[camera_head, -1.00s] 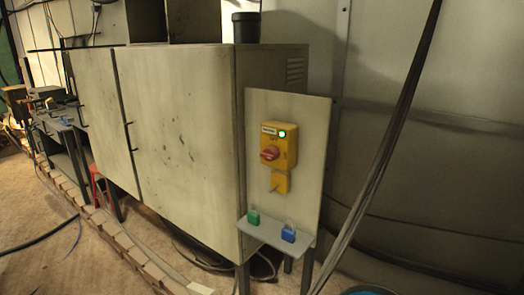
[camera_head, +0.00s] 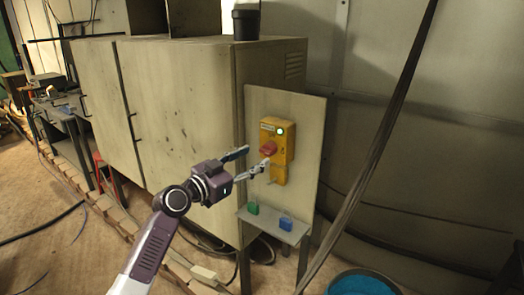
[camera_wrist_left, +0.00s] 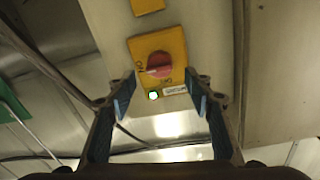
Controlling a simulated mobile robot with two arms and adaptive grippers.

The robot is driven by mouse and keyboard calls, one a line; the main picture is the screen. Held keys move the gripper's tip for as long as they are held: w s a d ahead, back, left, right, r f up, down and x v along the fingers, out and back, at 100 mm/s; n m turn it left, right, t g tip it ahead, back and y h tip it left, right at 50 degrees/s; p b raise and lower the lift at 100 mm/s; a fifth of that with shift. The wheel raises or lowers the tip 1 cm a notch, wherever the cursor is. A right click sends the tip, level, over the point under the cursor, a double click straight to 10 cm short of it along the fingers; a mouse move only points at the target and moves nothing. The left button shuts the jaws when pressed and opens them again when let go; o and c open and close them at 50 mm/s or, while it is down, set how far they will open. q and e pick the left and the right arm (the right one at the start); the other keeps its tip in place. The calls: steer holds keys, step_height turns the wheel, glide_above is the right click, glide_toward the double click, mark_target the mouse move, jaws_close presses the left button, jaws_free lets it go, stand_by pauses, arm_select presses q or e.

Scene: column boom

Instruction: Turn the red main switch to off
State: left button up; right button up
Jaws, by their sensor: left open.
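The red main switch (camera_head: 268,148) is a rotary knob on a yellow box (camera_head: 285,150) mounted on a pale upright panel (camera_head: 311,160). A green lamp (camera_head: 280,130) is lit at the top of the box. In the left wrist view the red knob (camera_wrist_left: 159,64) sits between and beyond the fingertips, with ON and OFF lettering beside it. My left gripper (camera_head: 257,161) is open, its fingers pointing at the box from the left, with nothing between them. Whether a finger touches the knob cannot be told from the head view. My right gripper is not in view.
A small shelf (camera_head: 262,226) below the panel holds a green padlock (camera_head: 253,208) and a blue padlock (camera_head: 286,221). A large grey cabinet (camera_head: 185,120) stands to the left. A dark cable (camera_head: 372,155) hangs at the right. A blue-filled tub (camera_head: 360,284) is at the bottom right.

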mark_target(264, 152)
arm_select(q)
steer(key=shift+p+x, duration=0.4)
steer(key=shift+x, duration=2.1)
steer(key=shift+c, duration=0.6)
steer(key=c, duration=1)
